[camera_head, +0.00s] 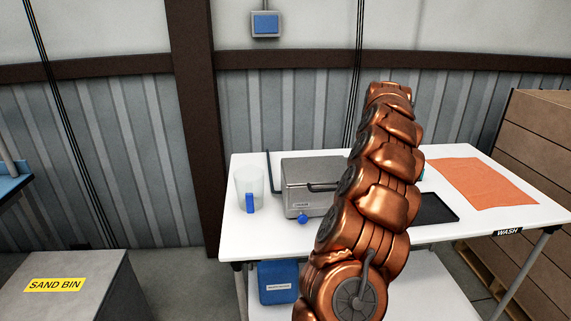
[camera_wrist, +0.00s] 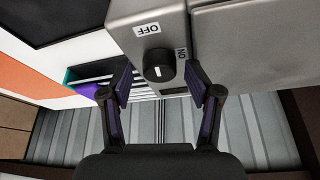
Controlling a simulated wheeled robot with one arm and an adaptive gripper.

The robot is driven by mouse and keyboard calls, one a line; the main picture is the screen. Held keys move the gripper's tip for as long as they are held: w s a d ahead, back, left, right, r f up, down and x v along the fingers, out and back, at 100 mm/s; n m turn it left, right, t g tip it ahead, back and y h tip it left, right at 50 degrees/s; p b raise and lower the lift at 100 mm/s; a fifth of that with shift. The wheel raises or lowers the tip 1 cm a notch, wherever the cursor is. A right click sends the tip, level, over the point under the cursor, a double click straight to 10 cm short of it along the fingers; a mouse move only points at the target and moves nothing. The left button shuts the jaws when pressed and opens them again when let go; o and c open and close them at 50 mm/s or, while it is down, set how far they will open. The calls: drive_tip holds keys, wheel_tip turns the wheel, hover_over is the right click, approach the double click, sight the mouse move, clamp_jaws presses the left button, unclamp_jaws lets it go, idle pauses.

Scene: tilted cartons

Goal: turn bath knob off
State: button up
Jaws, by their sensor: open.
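The grey metal bath (camera_head: 303,178) stands on the white table, its right part hidden behind my arm. The wrist view shows the bath (camera_wrist: 240,40) close up. Its black knob (camera_wrist: 157,60) has a short white mark near its lower edge. An upside-down OFF label (camera_wrist: 147,29) lies above the knob, and a sideways ON label (camera_wrist: 181,53) lies to its right. My gripper (camera_wrist: 158,77) is open, with one finger on each side of the knob in the picture. No contact with it shows. The head view hides the gripper and this knob behind my arm.
On the table (camera_head: 510,216) are a clear jug (camera_head: 248,182) left of the bath, a black tray (camera_head: 436,209) and an orange cloth (camera_head: 482,182) to the right. A blue tap (camera_head: 303,218) sticks out at the bath's front. Cartons (camera_head: 540,150) stand at the right.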

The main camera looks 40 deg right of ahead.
drive_tip(key=m+g+b, duration=0.1)
drive_tip(key=m, duration=0.2)
drive_tip(key=m+g+h+b, duration=0.1)
drive_tip(key=m+b, duration=0.1)
drive_tip(key=m, duration=0.1)
drive_tip(key=shift+w+f, duration=0.2)
drive_tip(key=m, duration=0.2)
drive_tip(key=m+g, duration=0.1)
drive_tip(key=shift+r+m+g, duration=0.15)
drive_tip(key=shift+m+g, duration=0.15)
drive_tip(key=shift+m, duration=0.1)
drive_tip(key=shift+v, duration=3.95)
drive_tip(key=w+a+r+n+y+p, duration=0.1)
drive_tip(key=a+n, duration=0.3)
drive_tip(key=a, duration=0.8)
drive_tip(key=w+a+r+n+t+y+p, duration=0.1)
drive_tip(key=w+a+n, duration=0.3)
drive_tip(key=a, duration=0.9)
drive_tip(key=shift+n, duration=0.7)
drive_tip(key=shift+w, duration=0.1)
